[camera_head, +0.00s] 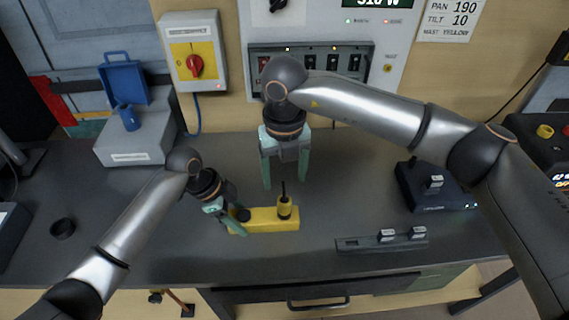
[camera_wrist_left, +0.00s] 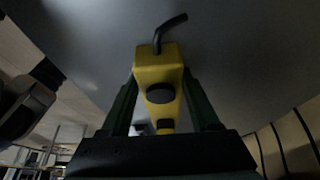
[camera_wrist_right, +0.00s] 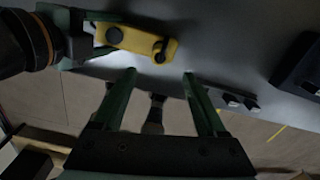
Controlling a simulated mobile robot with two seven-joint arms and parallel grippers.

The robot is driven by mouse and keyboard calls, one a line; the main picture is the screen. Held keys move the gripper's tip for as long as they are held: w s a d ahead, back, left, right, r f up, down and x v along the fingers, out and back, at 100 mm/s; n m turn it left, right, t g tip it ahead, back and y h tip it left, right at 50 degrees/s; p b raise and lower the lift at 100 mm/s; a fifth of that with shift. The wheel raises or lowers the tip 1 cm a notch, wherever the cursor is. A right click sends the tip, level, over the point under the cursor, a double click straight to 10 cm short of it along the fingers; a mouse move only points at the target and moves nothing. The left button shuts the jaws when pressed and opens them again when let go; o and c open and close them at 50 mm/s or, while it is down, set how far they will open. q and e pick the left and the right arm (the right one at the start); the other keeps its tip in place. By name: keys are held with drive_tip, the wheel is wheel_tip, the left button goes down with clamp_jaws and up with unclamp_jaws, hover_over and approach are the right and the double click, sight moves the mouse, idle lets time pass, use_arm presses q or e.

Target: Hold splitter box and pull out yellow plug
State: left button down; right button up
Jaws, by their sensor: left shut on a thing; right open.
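The yellow splitter box (camera_head: 258,222) lies on the dark bench, with a black round socket near its left end. The yellow plug (camera_head: 285,208) stands upright at the box's right end, a short black cable rising from it. My left gripper (camera_head: 236,220) is shut on the left part of the box; its fingers flank the box in the left wrist view (camera_wrist_left: 160,70). My right gripper (camera_head: 285,180) is open and empty, pointing down above and behind the plug, not touching it. The box (camera_wrist_right: 125,37) and plug (camera_wrist_right: 160,51) show beyond its fingers in the right wrist view.
A grey strip with silver connectors (camera_head: 365,243) lies right of the box near the front edge. A dark blue device (camera_head: 420,192) sits further right. A black ring (camera_head: 62,229) lies far left.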

sight(284, 196)
wheel_tip(284, 196, down, 9)
drive_tip(key=shift+f, duration=0.1)
idle(0.4)
clamp_jaws()
idle(0.9)
